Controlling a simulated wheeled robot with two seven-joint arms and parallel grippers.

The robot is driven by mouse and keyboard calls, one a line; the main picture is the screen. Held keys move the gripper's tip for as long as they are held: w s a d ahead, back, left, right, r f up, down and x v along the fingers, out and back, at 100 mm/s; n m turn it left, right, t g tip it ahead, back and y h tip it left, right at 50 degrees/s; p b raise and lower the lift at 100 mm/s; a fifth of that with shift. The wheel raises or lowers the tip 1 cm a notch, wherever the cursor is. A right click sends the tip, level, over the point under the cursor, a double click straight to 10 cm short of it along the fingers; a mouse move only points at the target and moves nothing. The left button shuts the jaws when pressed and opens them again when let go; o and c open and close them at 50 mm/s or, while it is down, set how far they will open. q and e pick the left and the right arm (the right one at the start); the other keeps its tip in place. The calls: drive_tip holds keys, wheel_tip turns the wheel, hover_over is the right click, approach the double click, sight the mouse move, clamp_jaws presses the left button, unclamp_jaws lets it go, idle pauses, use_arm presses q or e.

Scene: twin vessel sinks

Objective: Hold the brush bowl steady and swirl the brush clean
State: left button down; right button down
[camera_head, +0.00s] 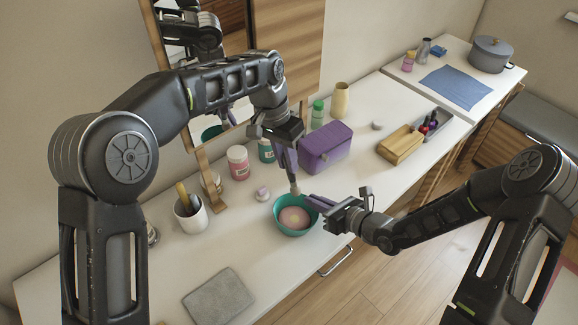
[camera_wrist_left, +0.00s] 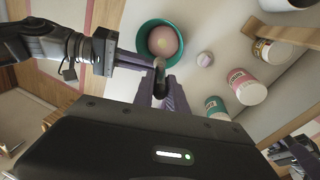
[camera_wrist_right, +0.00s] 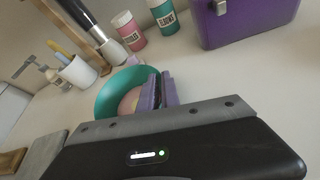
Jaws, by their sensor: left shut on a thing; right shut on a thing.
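The teal brush bowl (camera_head: 281,229) stands on the counter with pinkish stuff inside; it also shows in the left wrist view (camera_wrist_left: 142,44) and the right wrist view (camera_wrist_right: 104,98). My right gripper (camera_head: 311,201) is shut on the bowl's rim, on its right side. My left gripper (camera_head: 291,172) points down above the bowl, shut on the brush (camera_head: 295,188). The brush also shows between the purple fingers in the left wrist view (camera_wrist_left: 159,77). Its tip is over the bowl's far edge area; I cannot tell whether it touches the contents.
A small pale jar (camera_head: 262,194) stands left of the bowl. Behind are a pink-labelled jar (camera_head: 238,163), a teal-labelled jar (camera_head: 266,151) and a purple case (camera_head: 326,147). A cup of tools (camera_head: 190,219) and a grey cloth (camera_head: 218,298) lie left. The counter right of the bowl is fairly clear.

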drive_tip(key=c, duration=1.5)
unclamp_jaws()
drive_tip(key=shift+f, duration=0.1)
drive_tip(key=v, duration=1.2)
use_arm(q)
drive_tip(key=shift+d, duration=0.1)
